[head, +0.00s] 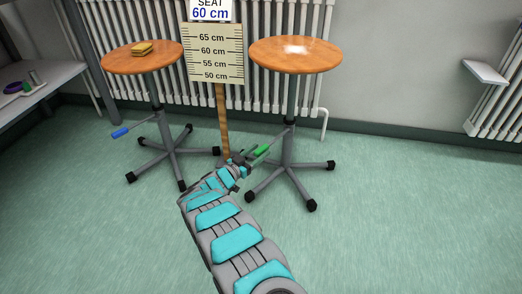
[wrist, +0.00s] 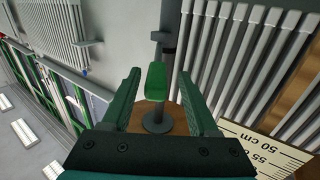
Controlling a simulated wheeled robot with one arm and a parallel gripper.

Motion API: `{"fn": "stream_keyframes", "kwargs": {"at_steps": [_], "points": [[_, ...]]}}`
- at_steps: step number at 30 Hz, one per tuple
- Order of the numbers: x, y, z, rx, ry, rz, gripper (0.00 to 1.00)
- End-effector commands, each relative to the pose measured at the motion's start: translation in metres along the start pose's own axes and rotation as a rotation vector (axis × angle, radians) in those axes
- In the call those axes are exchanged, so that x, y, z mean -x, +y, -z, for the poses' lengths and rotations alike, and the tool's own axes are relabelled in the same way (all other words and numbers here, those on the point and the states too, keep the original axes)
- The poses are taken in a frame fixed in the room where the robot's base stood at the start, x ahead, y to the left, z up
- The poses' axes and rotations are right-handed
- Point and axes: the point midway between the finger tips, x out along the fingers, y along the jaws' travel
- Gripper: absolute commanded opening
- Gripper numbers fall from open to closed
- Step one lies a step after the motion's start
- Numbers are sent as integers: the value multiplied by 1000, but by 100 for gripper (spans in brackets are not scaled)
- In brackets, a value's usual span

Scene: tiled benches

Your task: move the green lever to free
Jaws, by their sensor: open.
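The green lever (head: 262,150) sticks out to the left from the column of the right stool (head: 296,56), below its round wooden seat. In the wrist view the green lever grip (wrist: 157,84) lies between the two fingers of my gripper (wrist: 158,88), with a gap on each side. My gripper (head: 245,160) is open and has not closed on the lever. In the head view my gripper is at the lever's outer end, and part of the lever is hidden behind it. I see no marking for the free position.
A height scale (head: 215,54) on a wooden post, with a sign reading seat 60 cm (head: 210,10), stands between the stools. Radiators line the wall behind. Floor at the right is clear.

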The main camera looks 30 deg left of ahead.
Motion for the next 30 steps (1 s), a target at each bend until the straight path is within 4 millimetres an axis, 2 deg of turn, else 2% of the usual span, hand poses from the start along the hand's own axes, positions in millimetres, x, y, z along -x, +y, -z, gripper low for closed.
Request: {"fn": "stream_keyframes", "kwargs": {"at_steps": [6,12,30], "points": [[36,0,2,0,2,-1,60],[57,0,0,2,0,0,60],[60,0,0,1,1,-2,60]]}}
